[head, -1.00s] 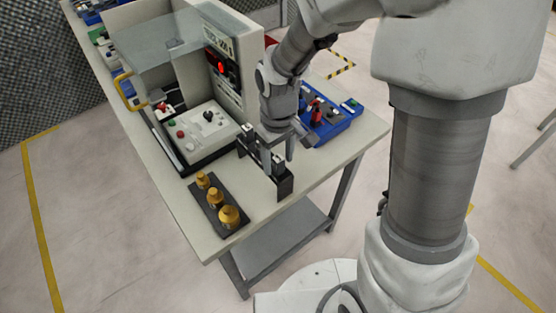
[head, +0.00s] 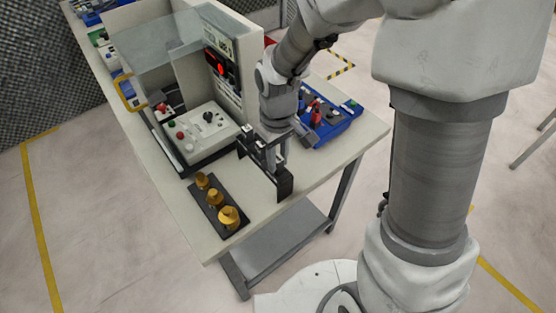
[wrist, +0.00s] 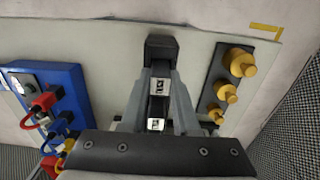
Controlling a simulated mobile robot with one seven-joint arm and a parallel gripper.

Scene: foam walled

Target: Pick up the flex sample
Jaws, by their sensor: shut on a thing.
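My gripper (head: 271,165) is at the black two-ended stand (head: 285,187) near the table's front right edge, pointing down. In the wrist view the two grey fingers of my gripper (wrist: 159,98) are shut on a narrow dark piece with pale marked parts, which I take to be the flex sample (wrist: 158,106). A black end block of the stand (wrist: 162,47) shows just beyond the fingertips. I cannot tell whether the sample still touches the stand.
A dark tray (head: 233,233) with gold stepped weights (head: 229,217) lies to the left of the stand. A white control panel box (head: 200,133) stands behind. A blue box with red and black leads (head: 338,125) is to the right.

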